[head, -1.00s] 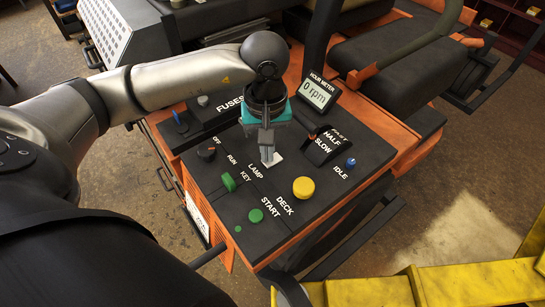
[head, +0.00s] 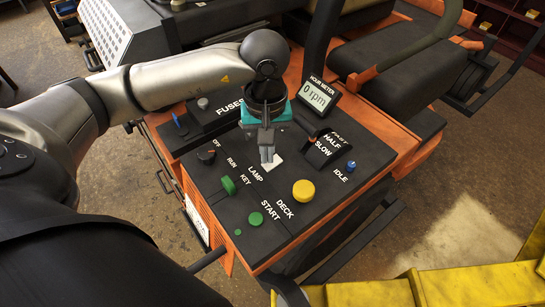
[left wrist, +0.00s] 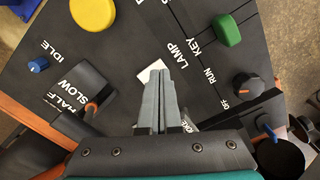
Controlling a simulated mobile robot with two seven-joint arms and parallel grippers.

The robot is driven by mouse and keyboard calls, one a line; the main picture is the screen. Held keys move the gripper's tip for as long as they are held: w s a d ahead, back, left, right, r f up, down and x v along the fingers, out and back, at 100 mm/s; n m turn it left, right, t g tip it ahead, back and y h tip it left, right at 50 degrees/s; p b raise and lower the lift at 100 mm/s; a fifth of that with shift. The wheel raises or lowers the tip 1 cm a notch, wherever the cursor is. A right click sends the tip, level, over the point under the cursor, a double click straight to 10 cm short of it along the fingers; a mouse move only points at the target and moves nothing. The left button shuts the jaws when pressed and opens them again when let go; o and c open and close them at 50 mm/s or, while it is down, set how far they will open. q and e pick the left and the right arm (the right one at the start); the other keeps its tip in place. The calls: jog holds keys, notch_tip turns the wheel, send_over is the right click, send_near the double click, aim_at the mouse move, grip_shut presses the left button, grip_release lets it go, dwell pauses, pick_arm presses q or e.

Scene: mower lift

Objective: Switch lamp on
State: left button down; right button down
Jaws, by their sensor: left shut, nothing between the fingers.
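The lamp switch is a white rocker (head: 273,162) beside the LAMP label on the dark control panel (head: 310,237). My left gripper (head: 266,155) points down at it with fingers shut and empty. In the left wrist view the white switch (left wrist: 151,71) shows just past the fingertips (left wrist: 160,78), partly hidden by them. I cannot tell whether the fingertips touch it. My right gripper is not in view.
Near the switch are a green key knob (head: 228,184), a green START button (head: 255,218), a yellow DECK button (head: 303,190), a blue IDLE knob (head: 351,164) and a throttle lever (head: 320,152). The hour meter (head: 319,95) reads 0 rpm. A yellow frame (head: 430,287) stands at the lower right.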

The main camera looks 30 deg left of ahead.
pick_arm(q)
jog(key=shift+r+p, duration=1.25)
jog(key=shift+r, duration=1.55)
